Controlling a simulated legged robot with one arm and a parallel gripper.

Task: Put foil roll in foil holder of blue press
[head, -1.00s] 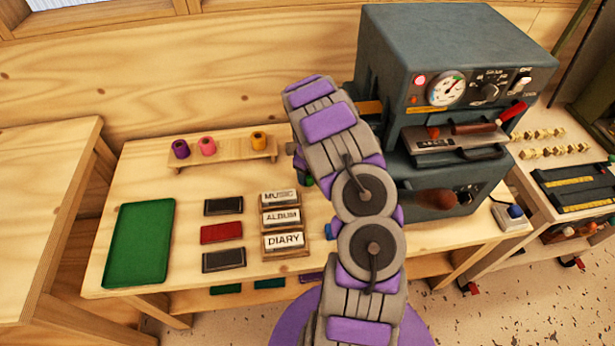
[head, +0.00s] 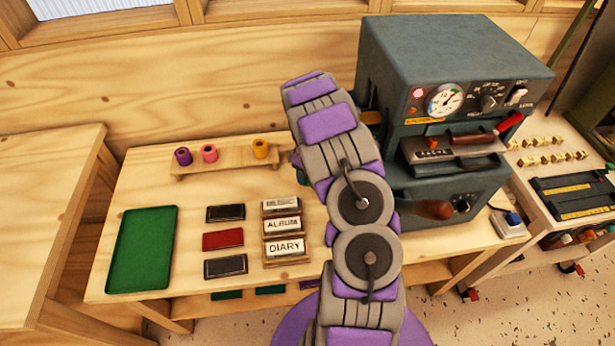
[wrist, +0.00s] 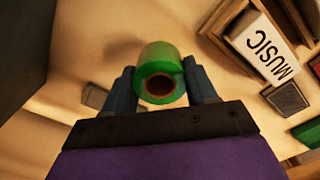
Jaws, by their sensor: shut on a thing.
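The foil roll (wrist: 158,72) is green with a brown core, seen end-on in the wrist view. My gripper (wrist: 160,85) is shut on it, one finger on each side. In the head view my arm hides the gripper and the roll almost entirely, just left of the press. The blue-grey press (head: 455,60) stands at the right of the table, with a gauge, knobs and a red-tipped handle. A foil holder cannot be made out clearly; the press's left side is partly hidden by my arm.
A wooden rack (head: 222,163) holds purple, pink and yellow rolls at the table's back. A green tray (head: 142,250), ink pads (head: 222,239) and stamped-word blocks (head: 285,247) lie in front. A dark surface (wrist: 22,50) fills the wrist view's upper left.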

